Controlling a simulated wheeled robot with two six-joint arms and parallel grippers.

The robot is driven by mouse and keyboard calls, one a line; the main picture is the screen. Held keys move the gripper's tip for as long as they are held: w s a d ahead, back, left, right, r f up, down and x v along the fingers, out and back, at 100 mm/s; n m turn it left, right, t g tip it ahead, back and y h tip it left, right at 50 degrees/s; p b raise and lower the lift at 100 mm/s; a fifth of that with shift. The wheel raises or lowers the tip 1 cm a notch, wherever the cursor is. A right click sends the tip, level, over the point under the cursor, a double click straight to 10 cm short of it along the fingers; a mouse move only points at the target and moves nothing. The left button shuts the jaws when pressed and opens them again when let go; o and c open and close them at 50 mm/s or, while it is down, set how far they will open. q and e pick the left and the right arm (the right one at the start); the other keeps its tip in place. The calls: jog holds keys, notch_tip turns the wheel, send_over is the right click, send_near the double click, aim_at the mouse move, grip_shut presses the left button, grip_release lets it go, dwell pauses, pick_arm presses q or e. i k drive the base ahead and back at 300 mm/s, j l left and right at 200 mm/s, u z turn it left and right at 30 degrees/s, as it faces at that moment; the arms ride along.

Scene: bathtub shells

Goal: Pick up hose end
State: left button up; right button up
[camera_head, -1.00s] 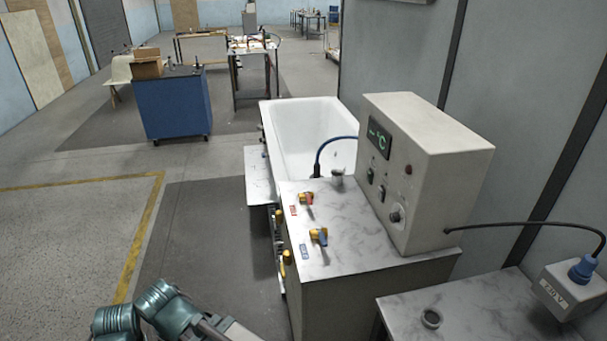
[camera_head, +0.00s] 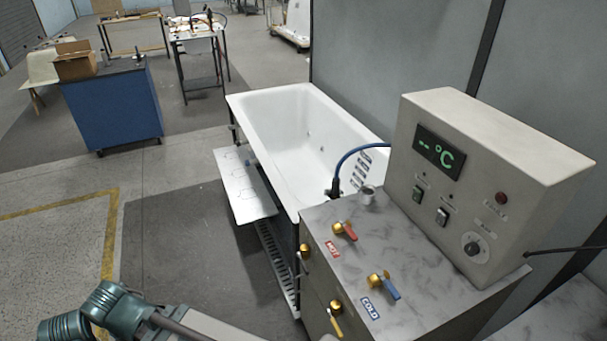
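A dark blue hose (camera_head: 348,158) arches up beside the bathtub's near right edge. Its dark lower end (camera_head: 334,188) stands at the tub rim next to the marble-look counter; its other end runs behind the control box. The white bathtub (camera_head: 270,108) stands beyond the counter. My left arm shows at the bottom left, but its gripper is out of frame. My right gripper is not in view.
The counter (camera_head: 420,300) carries a red-handled valve (camera_head: 345,230), a blue-handled valve (camera_head: 383,285), a short metal cup-like fitting (camera_head: 367,194) and the control box (camera_head: 470,180). A shelf (camera_head: 243,185) juts from the tub's left side. The floor left is clear.

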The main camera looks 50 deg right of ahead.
aim_at(336, 181)
jog(key=i+j, duration=0.1)
jog(key=i, duration=2.95)
jog(key=z, duration=2.5)
jog(key=i+z, duration=0.1)
jog(key=z, duration=2.35)
jog(key=i+j, duration=0.35)
jog(key=j, duration=0.15)
